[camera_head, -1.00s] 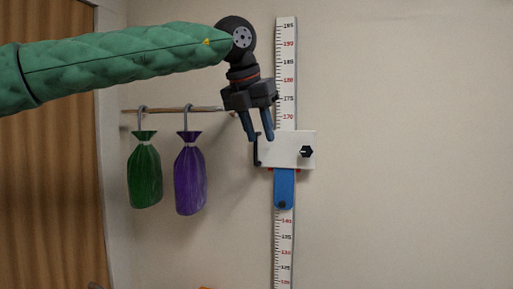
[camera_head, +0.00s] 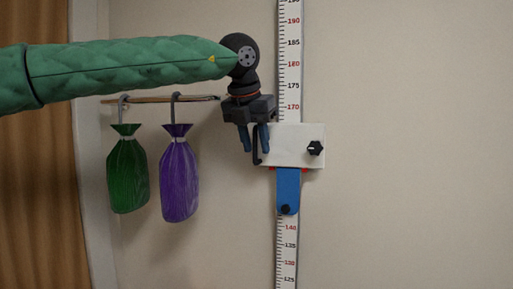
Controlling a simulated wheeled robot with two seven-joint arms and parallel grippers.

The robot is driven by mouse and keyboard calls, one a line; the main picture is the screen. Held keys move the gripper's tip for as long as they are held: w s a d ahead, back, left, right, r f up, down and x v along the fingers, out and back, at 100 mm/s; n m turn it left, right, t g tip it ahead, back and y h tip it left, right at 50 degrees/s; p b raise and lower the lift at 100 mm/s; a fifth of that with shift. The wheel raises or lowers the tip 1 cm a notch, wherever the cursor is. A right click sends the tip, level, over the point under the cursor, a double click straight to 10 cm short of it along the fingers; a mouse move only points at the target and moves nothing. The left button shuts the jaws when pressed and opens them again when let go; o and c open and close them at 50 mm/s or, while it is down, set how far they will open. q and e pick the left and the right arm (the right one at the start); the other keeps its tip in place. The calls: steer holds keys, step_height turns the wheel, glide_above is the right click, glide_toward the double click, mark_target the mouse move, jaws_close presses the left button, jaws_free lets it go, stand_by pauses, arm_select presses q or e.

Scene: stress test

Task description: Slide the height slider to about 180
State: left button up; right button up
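The height slider is a white plate (camera_head: 292,135) with a black knob (camera_head: 315,148), a thin black handle (camera_head: 256,157) on its left edge and a blue part (camera_head: 288,185) below. It sits on a vertical white scale (camera_head: 289,55); the plate's top edge lies a little below the 170 mark. My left gripper (camera_head: 255,146) points down at the plate's left edge. Its two fingers are apart, with the handle between them in the picture; I cannot tell whether they touch it. My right gripper is out of view.
A green bag (camera_head: 128,175) and a purple bag (camera_head: 179,180) hang from a thin rail (camera_head: 160,99) left of the slider. A wooden panel (camera_head: 40,180) stands at the far left. The wall right of the scale is clear.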

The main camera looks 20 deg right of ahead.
arm_select(q)
steer(key=shift+s+d+f, duration=0.1)
steer(key=shift+f, duration=0.4)
steer(key=shift+d+f, duration=0.1)
jaws_close()
